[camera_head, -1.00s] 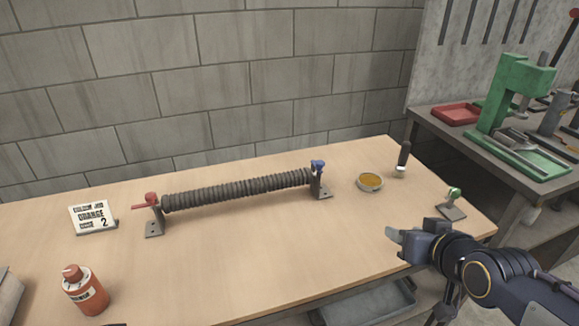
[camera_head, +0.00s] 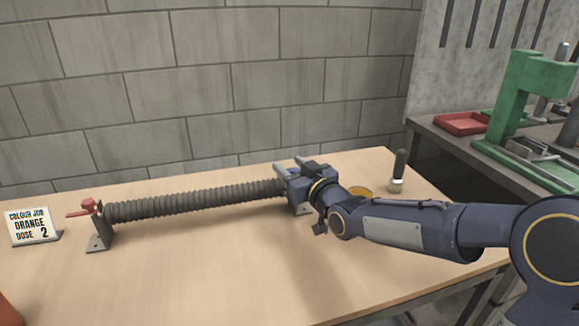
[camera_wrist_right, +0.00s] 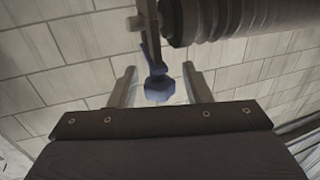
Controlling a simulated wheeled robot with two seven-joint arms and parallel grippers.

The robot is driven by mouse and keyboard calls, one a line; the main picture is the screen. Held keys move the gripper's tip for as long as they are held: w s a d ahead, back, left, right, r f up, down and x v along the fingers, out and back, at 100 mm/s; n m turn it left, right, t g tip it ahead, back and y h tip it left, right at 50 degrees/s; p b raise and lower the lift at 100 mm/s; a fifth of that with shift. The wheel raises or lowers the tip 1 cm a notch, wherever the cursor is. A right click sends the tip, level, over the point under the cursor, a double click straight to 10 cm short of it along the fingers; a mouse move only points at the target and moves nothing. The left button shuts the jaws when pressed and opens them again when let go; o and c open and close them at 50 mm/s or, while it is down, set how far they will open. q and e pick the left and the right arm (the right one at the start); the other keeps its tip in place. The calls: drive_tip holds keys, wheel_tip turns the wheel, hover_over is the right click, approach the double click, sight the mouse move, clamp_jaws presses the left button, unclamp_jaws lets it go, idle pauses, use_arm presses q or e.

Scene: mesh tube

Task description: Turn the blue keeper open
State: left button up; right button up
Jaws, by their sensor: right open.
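The blue keeper (camera_wrist_right: 159,84) shows in the right wrist view between the two fingers of my right gripper (camera_wrist_right: 160,85), with a gap on either side. In the head view my right gripper (camera_head: 287,165) is at the right end of the dark ribbed tube (camera_head: 200,200), and it mostly hides the keeper and its bracket there. The right gripper is open. The red keeper (camera_head: 86,208) sits on the bracket (camera_head: 99,235) at the tube's left end. My left gripper is not in view.
A sign (camera_head: 33,226) reading "Colour job orange dose 2" stands at the left. An amber dish (camera_head: 361,191) is partly hidden behind my right arm. A dark-handled tool (camera_head: 399,170) stands at the back right.

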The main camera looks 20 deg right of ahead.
drive_tip(key=shift+w+a, duration=0.1)
drive_tip(key=shift+w, duration=0.2)
clamp_jaws()
